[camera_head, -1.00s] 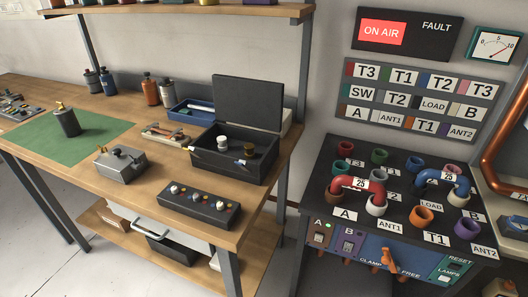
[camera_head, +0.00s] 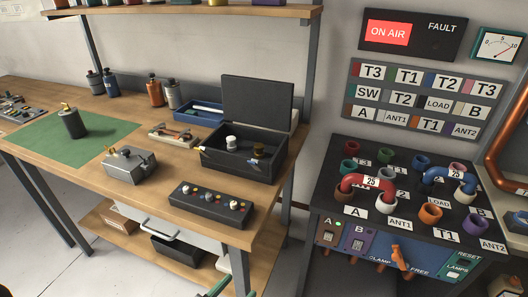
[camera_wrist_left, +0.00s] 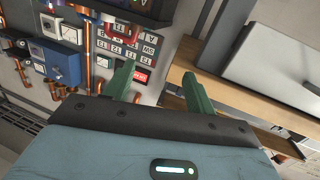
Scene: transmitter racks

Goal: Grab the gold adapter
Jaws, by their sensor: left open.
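An open black case (camera_head: 240,165) stands on the wooden bench. Inside it are a small white-topped piece (camera_head: 231,143) and a dark piece with a gold-brown top (camera_head: 258,151), which looks like the gold adapter; its lower part is hidden by the case wall. My left gripper (camera_head: 222,289) shows only as green fingertips at the bottom edge, in front of the bench and well below the case. In the left wrist view my left gripper (camera_wrist_left: 158,88) has its two green fingers apart with nothing between them. My right gripper is not in view.
A button box (camera_head: 211,206) and a grey metal box (camera_head: 130,164) stand near the bench's front edge. The case's raised lid (camera_head: 258,108) stands at its back. A patch panel (camera_head: 400,205) with red and blue links is to the right, past a gap.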

